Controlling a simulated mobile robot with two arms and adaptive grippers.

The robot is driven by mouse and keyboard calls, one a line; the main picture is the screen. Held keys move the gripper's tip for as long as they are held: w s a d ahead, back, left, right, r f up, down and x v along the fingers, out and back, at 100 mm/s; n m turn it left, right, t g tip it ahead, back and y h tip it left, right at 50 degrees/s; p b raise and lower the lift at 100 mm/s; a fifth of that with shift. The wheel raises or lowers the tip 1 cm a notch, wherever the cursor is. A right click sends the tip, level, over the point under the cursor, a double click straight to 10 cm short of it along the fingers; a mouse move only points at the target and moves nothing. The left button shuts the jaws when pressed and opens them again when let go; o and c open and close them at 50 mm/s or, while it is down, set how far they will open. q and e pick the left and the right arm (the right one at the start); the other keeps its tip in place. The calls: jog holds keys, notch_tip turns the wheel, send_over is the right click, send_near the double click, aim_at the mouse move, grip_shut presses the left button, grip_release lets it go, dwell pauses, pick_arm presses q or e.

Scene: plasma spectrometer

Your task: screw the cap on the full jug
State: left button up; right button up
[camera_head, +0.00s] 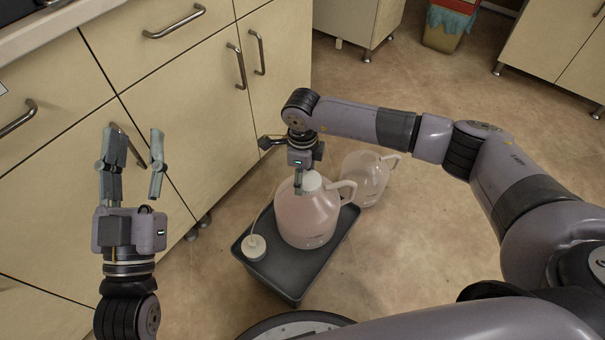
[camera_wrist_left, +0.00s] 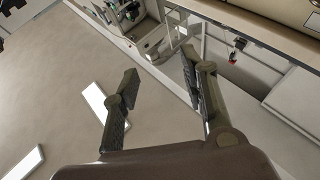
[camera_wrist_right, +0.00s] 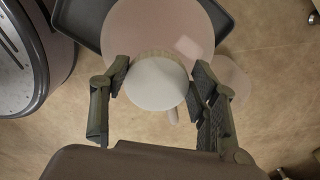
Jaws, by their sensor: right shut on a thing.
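A large jug (camera_head: 305,218) with pinkish contents stands upright on a dark grey tray (camera_head: 284,286). A round white cap (camera_head: 312,181) sits at the top of its neck. My right gripper (camera_head: 299,188) is above the jug, with its fingers shut on this cap. In the right wrist view the white cap (camera_wrist_right: 156,84) is between the two fingers, over the jug's shoulder (camera_wrist_right: 150,25). The thread under the cap is hidden. My left gripper (camera_head: 134,150) is raised at the left, open and empty, with its fingers pointing up.
A second, paler jug (camera_head: 364,178) stands on the floor behind the tray. Another white cap with a thin tube (camera_head: 254,247) lies at the tray's left side. Wooden cabinets (camera_head: 190,85) line the left. A bin (camera_head: 446,27) stands far back. Open floor lies at right.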

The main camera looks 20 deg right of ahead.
pick_arm(q)
jog(key=shift+s+r+t+h+b, duration=0.2)
jog(key=shift+s+r+t, duration=0.3)
jog(key=shift+r, duration=0.25)
jog(key=shift+s+r+t+h+b, duration=0.1)
jog(key=shift+s+r+t+b, duration=0.1)
jog(key=shift+s+r+t, duration=0.35)
pick_arm(e)
jog(key=shift+f, duration=0.55)
dwell(0.4)
pick_arm(q)
jog(key=shift+s+a+r+t+h, duration=0.1)
jog(key=shift+s+r+t+h, duration=0.1)
jog(key=shift+s+r+t, duration=0.25)
jog(key=shift+s+a+r+t+h, duration=0.1)
jog(key=shift+r+t+h, duration=0.1)
jog(key=shift+r, duration=0.3)
pick_arm(e)
jog(key=shift+f, duration=0.3)
